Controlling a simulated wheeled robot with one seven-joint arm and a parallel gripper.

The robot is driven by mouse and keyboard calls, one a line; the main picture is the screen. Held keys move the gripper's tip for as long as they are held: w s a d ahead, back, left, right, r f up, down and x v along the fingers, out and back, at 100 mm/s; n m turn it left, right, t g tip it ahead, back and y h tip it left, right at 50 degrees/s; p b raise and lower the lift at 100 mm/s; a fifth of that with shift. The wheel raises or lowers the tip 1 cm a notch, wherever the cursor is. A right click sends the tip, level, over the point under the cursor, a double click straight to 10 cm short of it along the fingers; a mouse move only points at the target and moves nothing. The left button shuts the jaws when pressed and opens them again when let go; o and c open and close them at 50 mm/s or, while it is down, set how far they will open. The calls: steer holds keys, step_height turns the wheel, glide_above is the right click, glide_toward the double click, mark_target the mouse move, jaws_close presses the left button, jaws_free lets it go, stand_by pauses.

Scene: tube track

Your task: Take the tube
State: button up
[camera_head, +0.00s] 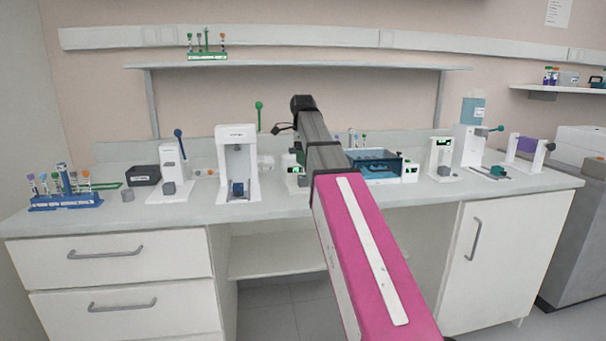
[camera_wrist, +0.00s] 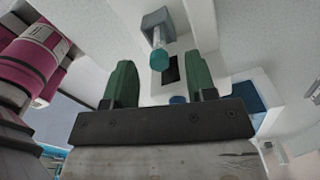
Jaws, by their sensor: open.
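In the wrist view a tube with a teal cap (camera_wrist: 160,59) sticks out of a grey block (camera_wrist: 157,20) on a white stand. My gripper (camera_wrist: 161,76) is open, with its two green fingers apart and nothing between them. The capped end appears between and beyond the fingertips, with no visible contact. In the head view my pink and grey arm reaches over the bench and mostly hides my gripper and what lies behind it. I cannot pick out this tube there.
On the bench (camera_head: 195,213), a blue rack (camera_head: 66,202) with several tubes stands far left. White devices (camera_head: 237,160) line the bench, and a blue bin (camera_head: 376,167) sits right of my arm. A shelf (camera_head: 345,68) runs above, with a green rack (camera_head: 207,56) on top.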

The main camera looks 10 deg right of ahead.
mark_target(303, 166)
step_height(303, 166, down, 4)
steer(key=shift+d+f, duration=0.1)
steer(key=shift+f, duration=0.1)
steer(key=c, duration=0.9)
steer(key=shift+o, duration=0.2)
steer(key=shift+r, duration=0.2)
